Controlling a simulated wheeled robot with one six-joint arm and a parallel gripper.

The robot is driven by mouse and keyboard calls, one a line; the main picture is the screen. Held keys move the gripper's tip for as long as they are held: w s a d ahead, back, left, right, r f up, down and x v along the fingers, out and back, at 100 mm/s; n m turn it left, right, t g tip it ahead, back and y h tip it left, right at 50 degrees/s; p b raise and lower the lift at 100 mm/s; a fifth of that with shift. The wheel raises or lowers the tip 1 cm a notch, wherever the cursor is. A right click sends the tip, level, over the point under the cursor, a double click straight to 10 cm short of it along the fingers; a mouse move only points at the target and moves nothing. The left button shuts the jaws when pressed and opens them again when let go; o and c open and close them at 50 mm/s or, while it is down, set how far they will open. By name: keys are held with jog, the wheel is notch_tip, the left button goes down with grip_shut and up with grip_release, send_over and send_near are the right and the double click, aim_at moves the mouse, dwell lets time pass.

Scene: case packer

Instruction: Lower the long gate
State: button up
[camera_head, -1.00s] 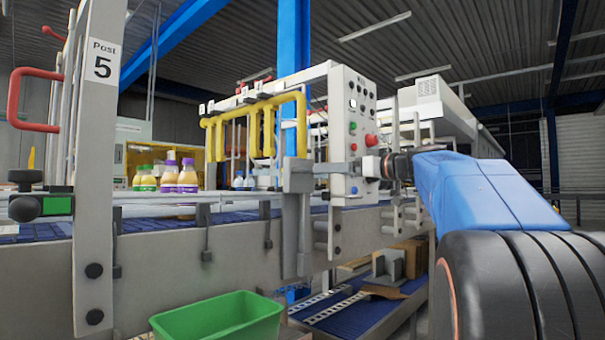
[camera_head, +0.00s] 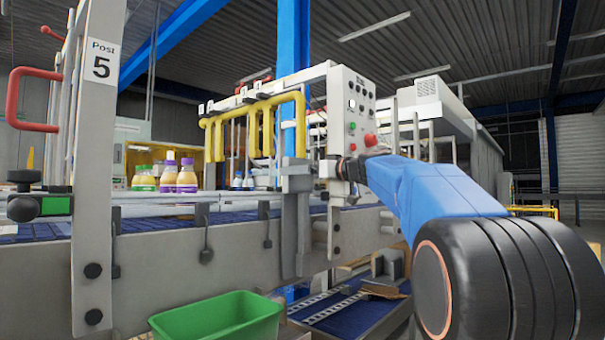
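Yellow bent bars (camera_head: 262,112) hang from the light grey machine frame above the conveyor. The nearest one (camera_head: 300,125) comes down just above a grey block on a post (camera_head: 297,232). I cannot tell for sure which part is the long gate.
A control panel (camera_head: 352,105) with a red button (camera_head: 370,140) is close above my wrist. A green bin (camera_head: 217,318) is below in front. Post 5 (camera_head: 95,190) stands at left.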

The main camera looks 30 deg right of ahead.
jog(key=c, duration=1.1)
notch_tip(320, 180, down, 20)
jog(key=shift+r, duration=0.2)
jog(key=shift+f, duration=0.1)
jog(key=o, duration=1.1)
jog(key=shift+s, duration=0.2)
jog(key=v, duration=1.7)
